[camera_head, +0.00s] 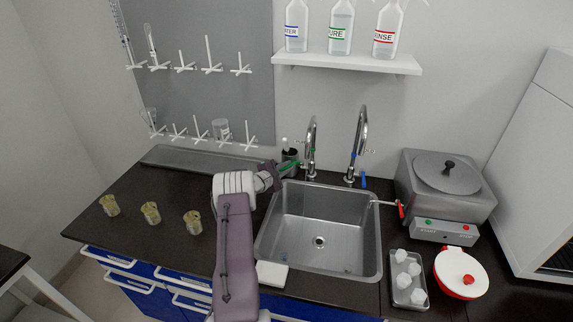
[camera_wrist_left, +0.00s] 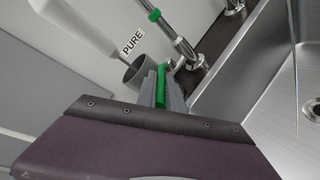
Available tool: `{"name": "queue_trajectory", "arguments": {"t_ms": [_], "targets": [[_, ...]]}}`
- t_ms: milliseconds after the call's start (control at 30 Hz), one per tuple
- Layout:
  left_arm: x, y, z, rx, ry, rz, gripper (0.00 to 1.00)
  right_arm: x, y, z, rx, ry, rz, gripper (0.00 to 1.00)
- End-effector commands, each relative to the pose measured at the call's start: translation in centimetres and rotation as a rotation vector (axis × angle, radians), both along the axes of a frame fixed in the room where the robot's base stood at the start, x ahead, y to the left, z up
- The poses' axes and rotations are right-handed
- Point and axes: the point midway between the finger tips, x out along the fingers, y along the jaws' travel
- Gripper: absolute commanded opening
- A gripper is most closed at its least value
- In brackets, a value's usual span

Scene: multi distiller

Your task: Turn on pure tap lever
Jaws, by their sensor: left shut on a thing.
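The pure tap (camera_head: 311,140) is the left of two chrome taps behind the sink and has a green ring. Its column also shows in the left wrist view (camera_wrist_left: 178,38). My left gripper (camera_head: 286,167) is beside the tap's base, at the back left of the sink. It is shut on the green lever (camera_wrist_left: 161,86), which shows along its fingers in the left wrist view. The gripper's housing hides part of the fingers there. My right gripper is not in view.
The steel sink (camera_head: 265,232) lies right of my left arm. A second tap (camera_head: 358,145) with a blue lever stands to the right. Beakers (camera_head: 150,213) stand on the left counter.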

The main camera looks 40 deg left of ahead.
Motion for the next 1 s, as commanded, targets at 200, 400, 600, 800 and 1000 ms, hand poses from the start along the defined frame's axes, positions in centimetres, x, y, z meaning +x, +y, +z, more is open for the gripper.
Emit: {"name": "queue_trajectory", "arguments": {"t_ms": [200, 400, 600, 800, 1000], "targets": [[0.0, 0.1, -0.1, 0.001, 0.001, -0.007, 0.00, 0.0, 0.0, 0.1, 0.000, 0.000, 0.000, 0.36], [0.0, 0.0, 0.0, 0.001, 0.001, -0.007, 0.00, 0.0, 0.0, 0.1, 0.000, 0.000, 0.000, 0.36], [0.0, 0.0, 0.0, 0.001, 0.001, -0.007, 0.33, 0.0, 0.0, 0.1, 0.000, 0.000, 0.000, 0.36], [0.0, 0.0, 0.0, 0.001, 0.000, -0.006, 0.33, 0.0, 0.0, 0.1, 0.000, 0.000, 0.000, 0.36], [-1.6, 0.0, 0.2, 0.001, 0.000, -0.005, 0.33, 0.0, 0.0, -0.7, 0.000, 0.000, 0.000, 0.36]]}}
